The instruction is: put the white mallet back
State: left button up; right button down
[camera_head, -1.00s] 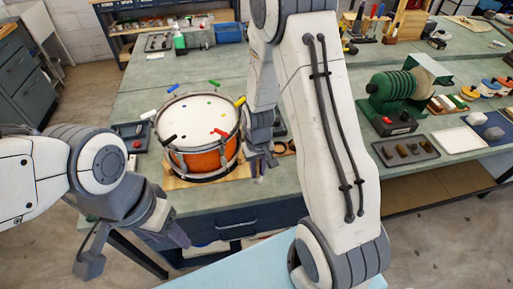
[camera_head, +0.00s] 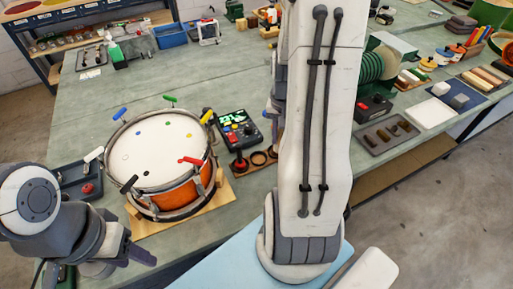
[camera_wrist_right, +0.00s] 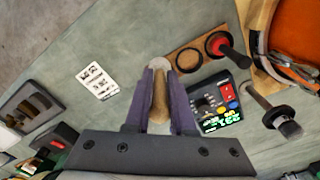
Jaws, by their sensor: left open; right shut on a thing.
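My right gripper (camera_wrist_right: 160,118) is shut on the white mallet (camera_wrist_right: 159,98); its tan shaft is between the purple fingers and a pale end shows beyond them. My left gripper (camera_head: 118,262) is open and empty at lower left.
The drum (camera_head: 165,150) with coloured keys stands on a wooden base left of the rack. A black control box (camera_head: 238,130) is close behind the rack. A label card (camera_wrist_right: 97,80) lies on the bench left of the fingers. A grey tray (camera_head: 385,134) lies farther right.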

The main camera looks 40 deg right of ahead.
jog(key=w+a+f, duration=0.1)
jog(key=w+f, duration=0.1)
jog(key=w+a+f+p, duration=0.1)
jog(key=f, duration=0.2)
jog(key=w+a+f, duration=0.1)
jog(key=w+f, duration=0.1)
jog(key=shift+w+f, duration=0.15)
jog(key=shift+w, duration=0.2)
jog(key=shift+f, duration=0.35)
jog(key=shift+f, duration=0.1)
jog(key=c, duration=0.8)
grip_release()
jog(key=shift+o, duration=0.2)
